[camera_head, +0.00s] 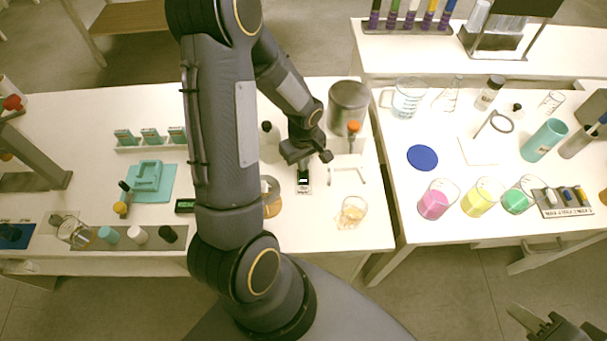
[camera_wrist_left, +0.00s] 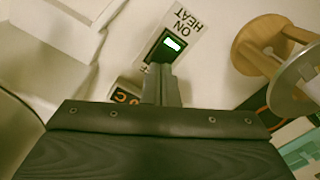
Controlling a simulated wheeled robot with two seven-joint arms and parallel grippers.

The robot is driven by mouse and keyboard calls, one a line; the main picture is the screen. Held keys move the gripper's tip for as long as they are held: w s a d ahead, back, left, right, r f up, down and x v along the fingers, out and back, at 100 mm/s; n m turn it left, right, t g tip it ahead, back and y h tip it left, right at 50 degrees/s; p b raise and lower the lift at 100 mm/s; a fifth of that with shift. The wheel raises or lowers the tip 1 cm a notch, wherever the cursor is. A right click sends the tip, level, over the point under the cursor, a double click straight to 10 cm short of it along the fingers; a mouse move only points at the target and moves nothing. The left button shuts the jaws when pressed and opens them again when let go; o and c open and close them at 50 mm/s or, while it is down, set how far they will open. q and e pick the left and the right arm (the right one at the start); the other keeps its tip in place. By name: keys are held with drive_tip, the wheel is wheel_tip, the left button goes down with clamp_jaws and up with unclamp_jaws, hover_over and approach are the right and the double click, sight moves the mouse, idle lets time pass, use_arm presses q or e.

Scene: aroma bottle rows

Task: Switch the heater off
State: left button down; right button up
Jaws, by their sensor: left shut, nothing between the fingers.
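The heater switch (camera_head: 304,181) is a small dark unit with a bright green-white patch, set on a white label on the left table. In the left wrist view its lit part (camera_wrist_left: 172,44) is beside the printed words "ON" and "HEAT".
A metal pot (camera_head: 348,103) and a white stand (camera_head: 348,168) are to the right of the switch. A glass beaker (camera_head: 352,213) stands in front. A round wooden stand (camera_wrist_left: 262,45) is close by in the left wrist view. Beakers with coloured liquids (camera_head: 435,203) stand on the right table.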

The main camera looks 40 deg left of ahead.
use_arm(q)
drive_tip(key=shift+f+b, duration=0.95)
drive_tip(key=shift+f, duration=0.05)
drive_tip(key=shift+r, duration=0.1)
idle(0.3)
drive_tip(key=shift+r+p, duration=2.45)
drive_tip(key=shift+r, duration=1.05)
wheel_tip(320, 180, up, 5)
drive_tip(key=m+t, duration=0.1)
drive_tip(key=m, duration=0.1)
hover_over(305, 177)
drive_tip(key=s+d+r+m+t+h, duration=0.2)
drive_tip(key=s+d+r+m, duration=0.3)
drive_tip(key=s+r, duration=0.1)
drive_tip(key=s+d+r+m+t+h, duration=0.1)
drive_tip(key=s+d+r+m+t, duration=0.1)
drive_tip(key=s+d+r+m, duration=0.2)
drive_tip(key=s+r+m, duration=0.1)
drive_tip(key=s+r, duration=0.2)
drive_tip(key=r, duration=0.2)
drive_tip(key=shift+s+d+r+t+h, duration=0.2)
drive_tip(key=shift+d+t+h, duration=0.1)
drive_tip(key=shift+d+h, duration=0.1)
